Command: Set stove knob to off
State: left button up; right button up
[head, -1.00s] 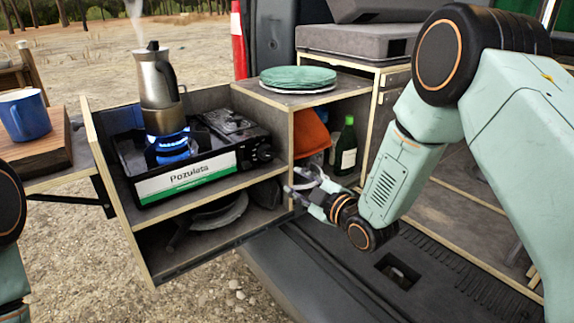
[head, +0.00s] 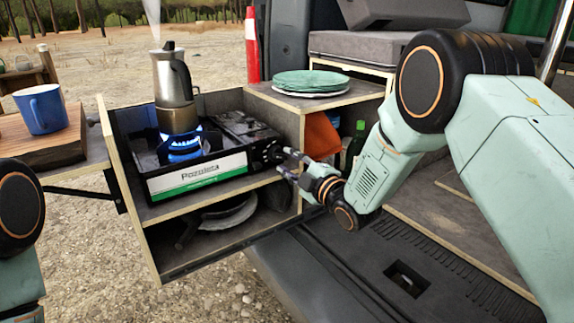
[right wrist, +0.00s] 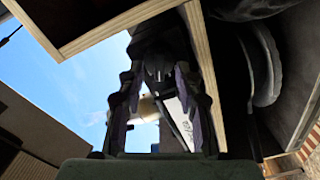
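The black and white camping stove (head: 200,178), with a green stripe and a lit blue flame, stands in the pull-out box. Its dark knob (head: 267,153) is on the right end of the front. My right gripper (head: 282,162) is just right of the knob with its fingers apart. In the right wrist view, the fingers of my right gripper (right wrist: 159,85) stand either side of a dark part, likely the knob end (right wrist: 158,66). Contact cannot be told. A steaming metal moka pot (head: 175,82) stands over the flame. My left gripper is out of view.
Green plates (head: 311,81) lie on the shelf right of the stove. The box's wooden edge (head: 299,185) is near. A blue mug (head: 42,108) stands at left.

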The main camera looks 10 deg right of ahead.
jog(key=shift+x, duration=0.8)
grip_shut()
